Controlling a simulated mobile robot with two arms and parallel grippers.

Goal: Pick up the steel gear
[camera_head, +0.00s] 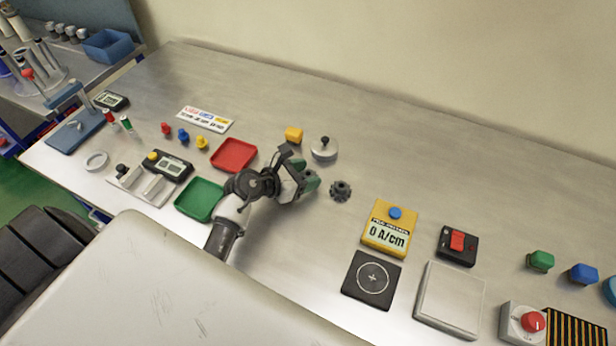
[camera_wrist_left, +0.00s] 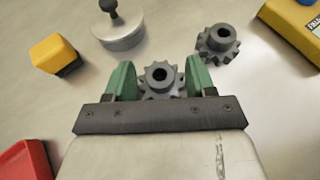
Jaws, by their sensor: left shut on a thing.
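Two similar dark grey toothed gears with raised hubs show in the left wrist view; I cannot tell by looks which is steel. My left gripper (camera_wrist_left: 152,80) is shut on one grey gear (camera_wrist_left: 160,76), which sits between its green fingers. I cannot tell whether this gear touches the table. In the head view the left gripper (camera_head: 308,181) hides the held gear. The other gear (camera_wrist_left: 217,43) lies apart, to the right of the fingers; it also shows in the head view (camera_head: 341,190). My right gripper is not in view.
A round metal weight with a knob (camera_head: 324,148) and a yellow block (camera_head: 293,134) stand behind the gripper. Red (camera_head: 234,154) and green (camera_head: 199,199) trays lie left. A yellow meter (camera_head: 390,228) and black pad (camera_head: 371,279) lie right. The back of the table is clear.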

